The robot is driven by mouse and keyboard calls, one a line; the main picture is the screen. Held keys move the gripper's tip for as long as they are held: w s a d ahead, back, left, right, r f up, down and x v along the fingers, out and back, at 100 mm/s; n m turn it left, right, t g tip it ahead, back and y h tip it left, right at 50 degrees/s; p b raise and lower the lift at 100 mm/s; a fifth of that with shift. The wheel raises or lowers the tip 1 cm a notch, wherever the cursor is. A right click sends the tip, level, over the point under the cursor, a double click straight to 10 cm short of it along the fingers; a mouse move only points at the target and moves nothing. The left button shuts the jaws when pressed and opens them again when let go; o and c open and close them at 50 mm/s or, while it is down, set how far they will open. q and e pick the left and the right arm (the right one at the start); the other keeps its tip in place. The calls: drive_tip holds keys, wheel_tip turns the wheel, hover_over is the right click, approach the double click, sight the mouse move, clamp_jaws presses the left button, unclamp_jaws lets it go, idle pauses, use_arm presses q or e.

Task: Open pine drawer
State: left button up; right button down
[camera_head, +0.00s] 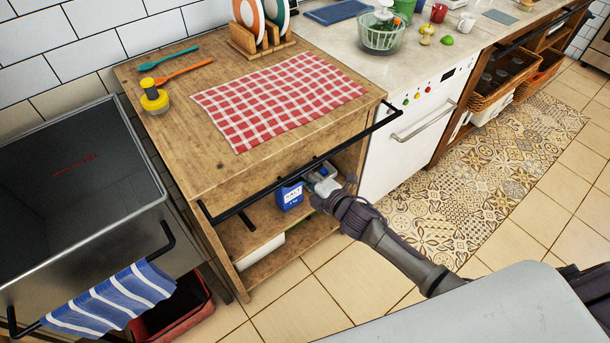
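A pine-coloured wooden cabinet (151,115) stands at the centre left, with open shelves below its top. A black rail (345,140) runs along its front edge. A shorter dark bar (236,223) shows below the rail; I cannot tell whether it is a drawer handle. My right gripper (319,180) is at the right part of the cabinet front, just below the rail and beside a blue salt box (289,196). Its fingers are small and partly hidden, so contact and opening are unclear. My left gripper is out of view.
A red checked cloth (279,100), a yellow-topped jar (154,98) and two utensils (175,67) lie on the cabinet top.

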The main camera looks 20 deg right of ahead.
drive_tip(key=shift+s, duration=0.1)
drive_tip(key=f+p+v, duration=0.2)
drive_tip(key=f+v, duration=0.1)
drive_tip(key=v, duration=1.1)
drive_tip(key=s+f+p+v, duration=0.1)
drive_tip(key=f+p+v, duration=0.1)
drive_tip(key=v, duration=1.2)
drive_tip(key=shift+s+d+f, duration=0.25)
drive_tip(key=shift+s+f, duration=0.05)
drive_tip(key=shift+f, duration=0.15)
drive_tip(key=c, duration=1.2)
unclamp_jaws()
drive_tip(key=v, duration=1.2)
drive_tip(key=shift+a, duration=0.1)
